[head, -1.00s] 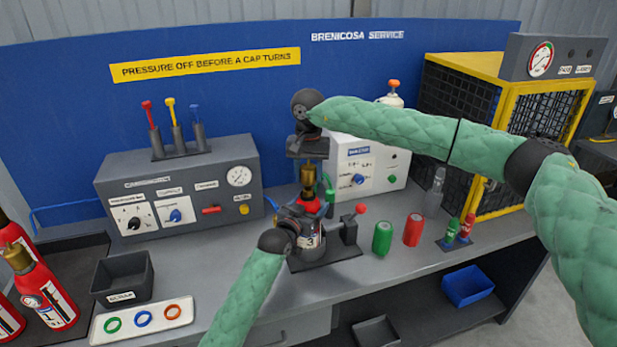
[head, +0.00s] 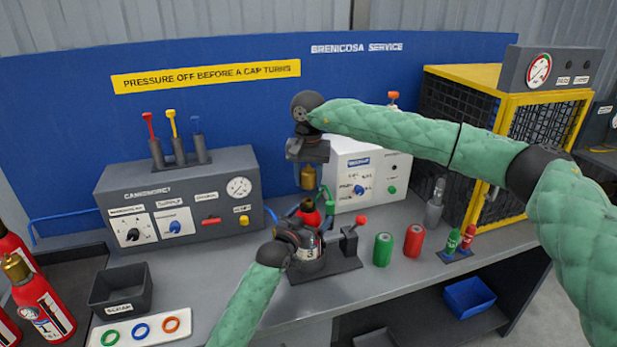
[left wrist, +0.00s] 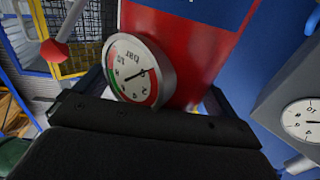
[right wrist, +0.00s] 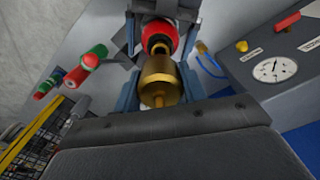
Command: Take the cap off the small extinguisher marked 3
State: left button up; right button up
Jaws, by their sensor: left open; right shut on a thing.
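The small extinguisher (head: 310,213) marked 3 stands upright in a dark clamp stand (head: 335,276) with a red-knobbed lever. Its red body and round gauge (left wrist: 139,70) fill the middle of the left wrist view. My right gripper (head: 308,160) is above it, shut on the brass cap (head: 308,178). In the head view a gap shows between cap and extinguisher top; the right wrist view shows the cap (right wrist: 160,78) in front of the red top (right wrist: 158,38). My left gripper (head: 300,240) is open, its fingers at either side of the extinguisher; contact is unclear.
A green can (head: 383,250) and a red can (head: 414,241) stand right of the stand. A dark bin (head: 121,292) and a white tray with coloured rings (head: 178,335) are at front left. The grey control box (head: 180,190) stands behind. Bench between is clear.

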pick_arm(q)
jog(key=b+v, duration=0.3)
jog(key=v, duration=0.8)
jog(key=shift+s+a+b, duration=0.15)
jog(key=shift+s+b, duration=0.05)
jog(key=shift+b, duration=0.2)
